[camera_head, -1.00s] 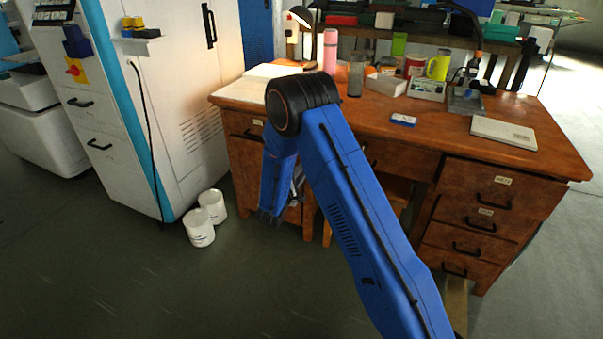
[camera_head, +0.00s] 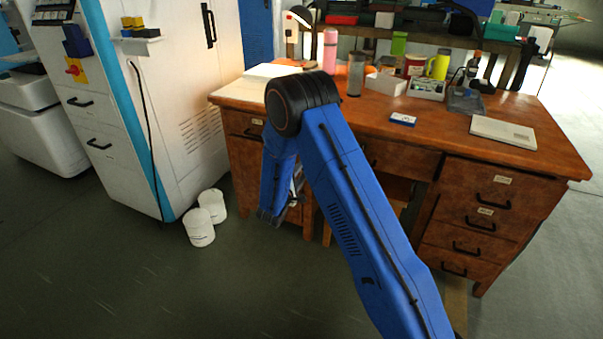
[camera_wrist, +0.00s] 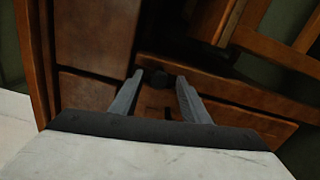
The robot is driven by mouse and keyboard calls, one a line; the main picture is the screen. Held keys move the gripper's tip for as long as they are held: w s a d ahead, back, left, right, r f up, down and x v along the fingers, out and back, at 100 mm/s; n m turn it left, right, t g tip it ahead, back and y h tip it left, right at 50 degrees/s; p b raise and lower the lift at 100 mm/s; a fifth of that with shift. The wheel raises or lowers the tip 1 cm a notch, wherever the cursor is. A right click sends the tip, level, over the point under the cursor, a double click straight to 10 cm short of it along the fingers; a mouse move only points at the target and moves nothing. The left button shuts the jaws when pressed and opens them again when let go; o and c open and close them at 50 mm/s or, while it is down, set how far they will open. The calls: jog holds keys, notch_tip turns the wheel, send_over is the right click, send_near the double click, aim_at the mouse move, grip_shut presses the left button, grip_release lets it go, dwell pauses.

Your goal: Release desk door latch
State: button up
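The wooden desk (camera_head: 540,160) stands in the middle and right of the head view. Its left pedestal (camera_head: 240,160) is partly hidden behind my blue arm. My gripper (camera_head: 294,196) is low in front of this pedestal, partly covered by my own wrist. In the wrist view my gripper (camera_wrist: 160,78) shows two grey fingers spread apart. A small dark knob-like part (camera_wrist: 158,78), which may be the latch, shows between the fingertips against brown wooden panels. Gaps show on both sides of it. I cannot tell its depth or whether a finger touches it.
Two white tubs (camera_head: 205,220) stand on the floor left of my gripper. A white cabinet (camera_head: 180,100) stands behind them. A drawer column (camera_head: 475,225) is on the desk's right. Cups, a lamp and a notebook (camera_head: 503,132) are on the desktop. The front floor is clear.

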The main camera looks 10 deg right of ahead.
jog(key=v, duration=1.7)
jog(key=shift+s, duration=0.15)
jog(key=shift+a, duration=0.1)
jog(key=s+d+r+m+g+h, duration=0.1)
jog(key=s+d+r+m+g, duration=0.3)
jog(key=s+d+r+g, duration=0.5)
jog(key=s+d+r+m+g+h, duration=0.1)
jog(key=s+d+r+m+g, duration=0.25)
jog(key=s+d+r, duration=0.7)
jog(key=s+r+m+t+y, duration=0.1)
jog(key=s+r+m+y, duration=0.1)
jog(key=s+y, duration=0.4)
jog(key=s+a+r+m+t+y, duration=0.1)
jog(key=s+r+m+y, duration=0.2)
jog(key=s, duration=1.2)
jog(key=shift+s+a+t+y, duration=0.2)
jog(key=shift+s+t+y, duration=0.2)
jog(key=shift+y, duration=1.4)
